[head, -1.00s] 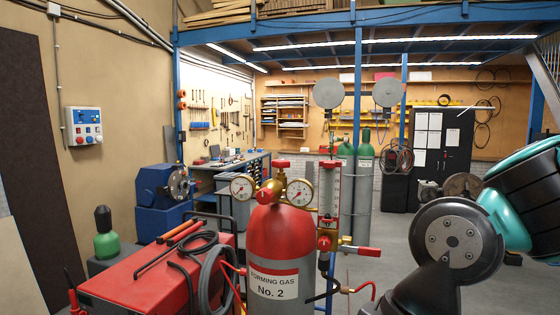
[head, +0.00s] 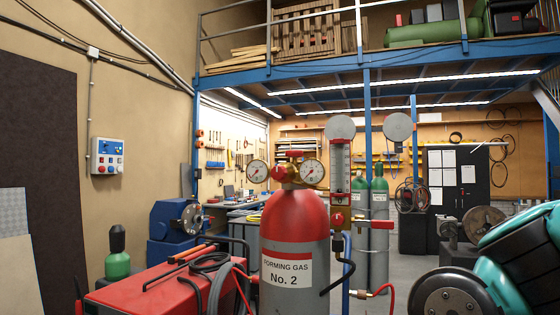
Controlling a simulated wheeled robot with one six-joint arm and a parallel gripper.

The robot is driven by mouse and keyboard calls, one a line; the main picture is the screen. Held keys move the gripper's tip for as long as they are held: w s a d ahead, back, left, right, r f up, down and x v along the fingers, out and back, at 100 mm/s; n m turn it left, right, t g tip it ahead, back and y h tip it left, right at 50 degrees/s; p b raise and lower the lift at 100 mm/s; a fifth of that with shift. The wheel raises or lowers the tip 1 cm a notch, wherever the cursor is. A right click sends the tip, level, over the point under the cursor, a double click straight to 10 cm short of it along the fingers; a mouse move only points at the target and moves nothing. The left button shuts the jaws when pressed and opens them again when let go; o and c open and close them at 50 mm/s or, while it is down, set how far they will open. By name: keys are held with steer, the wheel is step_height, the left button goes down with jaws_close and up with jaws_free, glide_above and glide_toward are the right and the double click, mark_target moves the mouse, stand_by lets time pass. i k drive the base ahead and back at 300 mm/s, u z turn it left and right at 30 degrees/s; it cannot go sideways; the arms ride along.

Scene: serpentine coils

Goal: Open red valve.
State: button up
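A red and grey gas cylinder (head: 288,218) labelled "FORMING GAS No. 2" stands upright at the centre of the head view. It carries a red handle (head: 295,154) on top, a red regulator knob (head: 280,172) and two round gauges. To its right, a flowmeter tube (head: 340,172) has a red round knob (head: 338,218) below it and a red lever handle (head: 382,225) pointing right. Several parts are red, and I cannot tell which is the red valve or whether any is open. Part of my arm fills the lower right corner; my gripper is not in view.
A red machine (head: 170,291) with draped black cables stands at front left of the cylinder. A red hose curves at the cylinder's lower right. Two green-topped cylinders (head: 379,215) stand behind. Grey floor shows between them and my arm.

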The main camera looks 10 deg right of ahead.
mark_target(294, 154)
steer(key=u, duration=0.5)
steer(key=k, duration=1.15)
steer(key=z, duration=0.15)
steer(key=i, duration=0.7)
steer(key=z, duration=1.15)
steer(key=i, duration=2.05)
steer(key=u, duration=0.4)
